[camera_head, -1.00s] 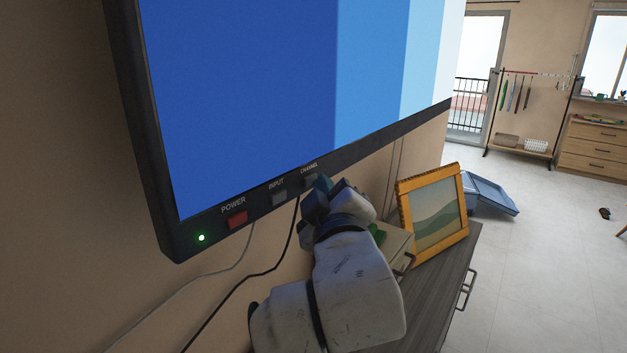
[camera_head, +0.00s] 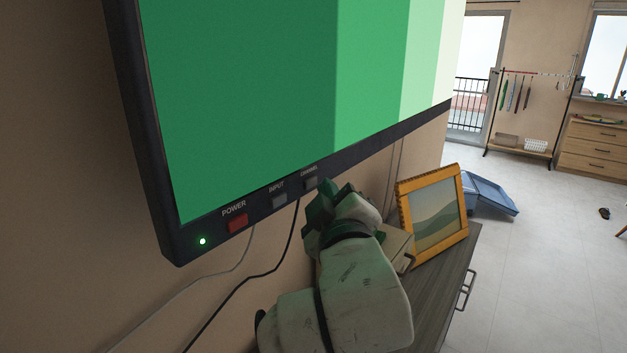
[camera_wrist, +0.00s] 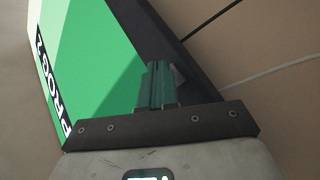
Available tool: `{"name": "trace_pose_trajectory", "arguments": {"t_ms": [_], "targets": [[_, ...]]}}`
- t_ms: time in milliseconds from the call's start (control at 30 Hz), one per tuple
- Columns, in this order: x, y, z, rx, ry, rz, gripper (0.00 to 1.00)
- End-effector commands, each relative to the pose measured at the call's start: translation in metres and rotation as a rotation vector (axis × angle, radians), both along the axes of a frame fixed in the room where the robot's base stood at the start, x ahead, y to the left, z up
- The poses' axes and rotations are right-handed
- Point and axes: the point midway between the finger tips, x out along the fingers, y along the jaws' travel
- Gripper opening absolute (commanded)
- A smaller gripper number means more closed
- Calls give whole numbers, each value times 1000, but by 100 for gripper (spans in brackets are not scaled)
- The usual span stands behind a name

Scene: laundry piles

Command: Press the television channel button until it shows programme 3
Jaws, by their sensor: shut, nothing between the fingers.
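The television (camera_head: 250,90) hangs on the wall with a green striped picture. In the wrist view its screen (camera_wrist: 105,70) carries a dark label (camera_wrist: 55,85) reading sideways, apparently "PROG 2". Along its lower edge are a red POWER button (camera_head: 238,220), a grey INPUT button (camera_head: 279,200) and a grey CHANNEL button (camera_head: 311,183). My gripper (camera_head: 322,190) is shut and empty, its tips just below and right of the CHANNEL button. I cannot tell whether they touch it. The shut fingers also show in the wrist view (camera_wrist: 157,72), in front of the television's edge.
A yellow picture frame (camera_head: 462,203) stands right of my arm on a dark cabinet (camera_head: 459,262) with a drawer handle. Two cables (camera_head: 243,273) hang down the wall below the television.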

Motion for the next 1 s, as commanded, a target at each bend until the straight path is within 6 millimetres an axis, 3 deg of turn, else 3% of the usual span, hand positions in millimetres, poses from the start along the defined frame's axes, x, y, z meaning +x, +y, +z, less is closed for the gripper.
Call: {"name": "trace_pose_trajectory", "arguments": {"t_ms": [367, 1000], "targets": [[-3, -4, 1, 0, 1, -1, 0], [-36, -46, 1, 0, 1, -1, 0]]}}
